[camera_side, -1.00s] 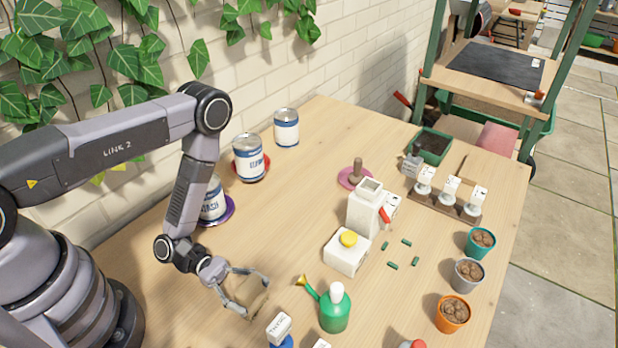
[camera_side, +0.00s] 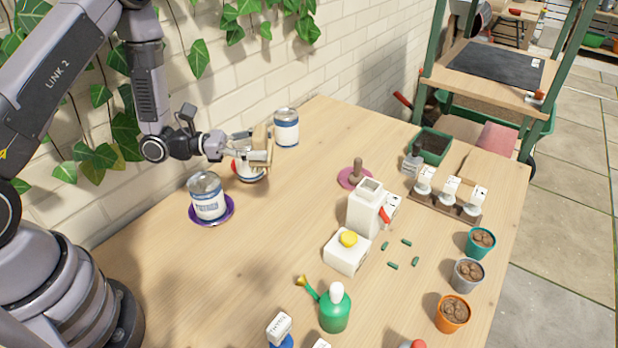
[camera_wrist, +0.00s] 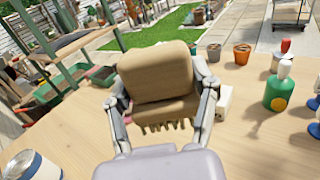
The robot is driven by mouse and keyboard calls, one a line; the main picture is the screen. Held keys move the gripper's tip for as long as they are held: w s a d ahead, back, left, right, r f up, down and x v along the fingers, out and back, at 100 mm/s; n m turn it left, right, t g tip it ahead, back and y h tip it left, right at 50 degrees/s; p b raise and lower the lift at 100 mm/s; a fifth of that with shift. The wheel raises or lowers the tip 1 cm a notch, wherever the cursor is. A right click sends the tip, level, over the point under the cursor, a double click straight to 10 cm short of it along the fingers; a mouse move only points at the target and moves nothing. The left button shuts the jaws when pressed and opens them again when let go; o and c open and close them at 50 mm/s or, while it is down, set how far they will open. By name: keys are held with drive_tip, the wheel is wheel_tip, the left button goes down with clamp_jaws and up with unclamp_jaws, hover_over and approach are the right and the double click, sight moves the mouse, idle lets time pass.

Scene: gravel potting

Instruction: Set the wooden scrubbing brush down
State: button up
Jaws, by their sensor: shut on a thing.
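The wooden scrubbing brush (camera_side: 262,148) is held in my gripper (camera_side: 250,148), above the table at the back left in the side view. In the wrist view the brush (camera_wrist: 158,80) fills the middle, its tan wooden block up and its bristles hanging below. Both fingers of my gripper (camera_wrist: 162,105) close on its sides. The brush is in the air, in front of a blue-and-white can (camera_side: 248,172) on a red saucer, which it partly hides. The table (camera_side: 255,260) has bare wood below and left of the brush.
One can (camera_side: 207,197) stands on a purple saucer (camera_side: 230,211), another can (camera_side: 286,128) stands near the wall. The front-left table is clear.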

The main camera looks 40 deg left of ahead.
sight(255, 126)
drive_tip(key=w+a+r+t, duration=0.1)
drive_tip(key=a+r+n+y, duration=0.1)
drive_tip(key=shift+w+a+t, duration=0.4)
drive_tip(key=a+n+t+y, duration=0.4)
drive_tip(key=a+y, duration=0.1)
drive_tip(key=a, duration=0.1)
drive_tip(key=shift+a+n+y, duration=0.25)
drive_tip(key=shift+n+y, duration=0.05)
drive_tip(key=shift+d+f, duration=0.1)
drive_tip(key=s+d+f+m+g+h, duration=0.55)
drive_tip(key=s+d+g, duration=0.25)
drive_tip(key=s, duration=0.2)
drive_tip(key=s+d+f+m+g+h, duration=0.4)
drive_tip(key=s+d+f+m+g, duration=0.35)
drive_tip(key=s, duration=0.25)
drive_tip(key=shift+n, duration=0.3)
drive_tip(key=f, duration=0.4)
drive_tip(key=s+f, duration=0.1)
drive_tip(key=f, duration=0.1)
drive_tip(key=shift+d, duration=0.4)
drive_tip(key=shift+f, duration=0.45)
